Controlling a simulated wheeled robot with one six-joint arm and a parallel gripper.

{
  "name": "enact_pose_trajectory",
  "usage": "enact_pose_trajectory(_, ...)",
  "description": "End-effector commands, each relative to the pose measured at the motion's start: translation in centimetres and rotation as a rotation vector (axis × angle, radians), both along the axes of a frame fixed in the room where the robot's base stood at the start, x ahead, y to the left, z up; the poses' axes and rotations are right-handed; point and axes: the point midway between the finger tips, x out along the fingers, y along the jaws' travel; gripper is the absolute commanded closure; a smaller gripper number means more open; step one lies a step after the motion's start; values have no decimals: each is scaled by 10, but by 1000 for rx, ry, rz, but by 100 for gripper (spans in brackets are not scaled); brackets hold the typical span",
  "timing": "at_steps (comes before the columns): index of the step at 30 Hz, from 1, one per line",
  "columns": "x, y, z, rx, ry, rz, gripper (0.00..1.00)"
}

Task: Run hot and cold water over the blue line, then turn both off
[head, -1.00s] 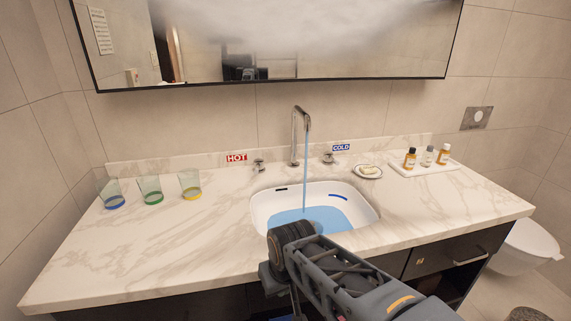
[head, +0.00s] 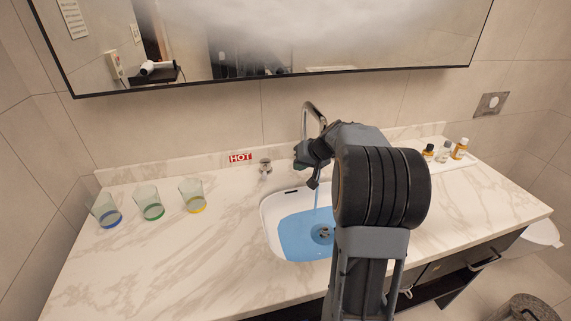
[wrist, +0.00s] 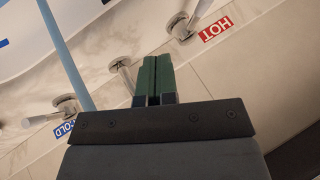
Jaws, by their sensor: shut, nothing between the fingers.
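The white basin (head: 268,212) holds blue water (head: 298,236), with the drain visible through it. A blue stream falls from the tall chrome faucet (head: 313,112); the stream (wrist: 62,45) also shows in the wrist view. The hot knob (head: 265,166) stands beside the red HOT label (head: 240,158). The cold knob (wrist: 66,103) and COLD label (wrist: 64,129) show in the wrist view but are hidden behind my arm in the head view. My gripper (wrist: 156,60) is shut and empty, above the faucet area between the two knobs. The blue line is hidden in the head view.
Several small bottles stand on a white tray (head: 462,166) at the right. Three glasses, blue (head: 105,210), green (head: 149,203) and yellow (head: 193,195), stand at the left. The mirror (head: 270,45) hangs behind. The left front marble counter (head: 150,265) is clear.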

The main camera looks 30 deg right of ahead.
Motion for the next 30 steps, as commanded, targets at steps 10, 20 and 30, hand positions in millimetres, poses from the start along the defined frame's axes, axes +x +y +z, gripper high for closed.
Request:
enact_pose_trajectory(10,37,19,-50,1,3,2,100)
enact_pose_trajectory(20,62,45,-62,-1,0,2,100)
enact_pose_trajectory(30,68,59,-60,0,1,-1,100)
